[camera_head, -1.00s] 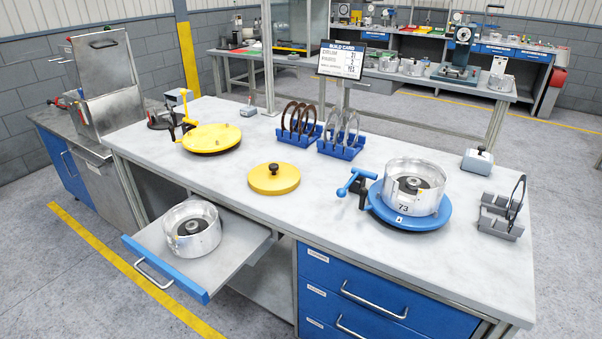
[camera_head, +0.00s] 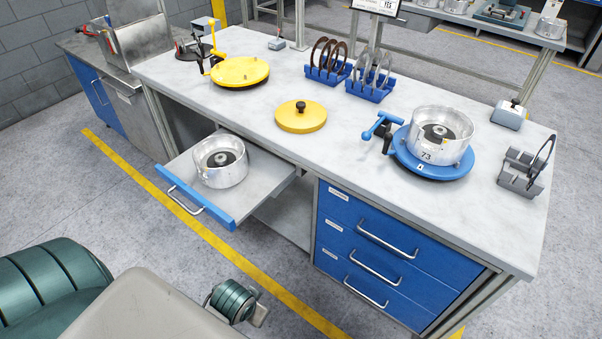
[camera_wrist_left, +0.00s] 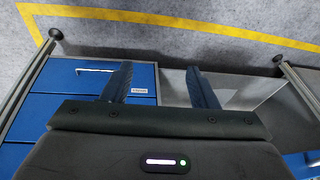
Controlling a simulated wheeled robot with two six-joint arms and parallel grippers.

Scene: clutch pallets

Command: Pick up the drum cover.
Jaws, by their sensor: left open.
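The drum cover is a round yellow disc (camera_head: 301,117) with a black knob on top. It lies flat on the light workbench (camera_head: 290,75), near the front edge, left of the blue turntable. My left gripper (camera_wrist_left: 160,80) shows in the left wrist view with its two dark fingers apart and nothing between them. Blue drawers and floor lie beyond its fingers, and the cover is not in that view. In the head view, parts of my own body fill the lower left. No gripper fingers can be made out there, and my right gripper is not in view.
A metal drum sits on the blue turntable (camera_head: 435,172). Another drum (camera_head: 221,162) stands on the pulled-out tray (camera_head: 265,177), which juts out in front of the bench. A yellow turntable (camera_head: 240,72) and blue ring racks (camera_head: 370,90) stand behind the cover. The bench around the cover is clear.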

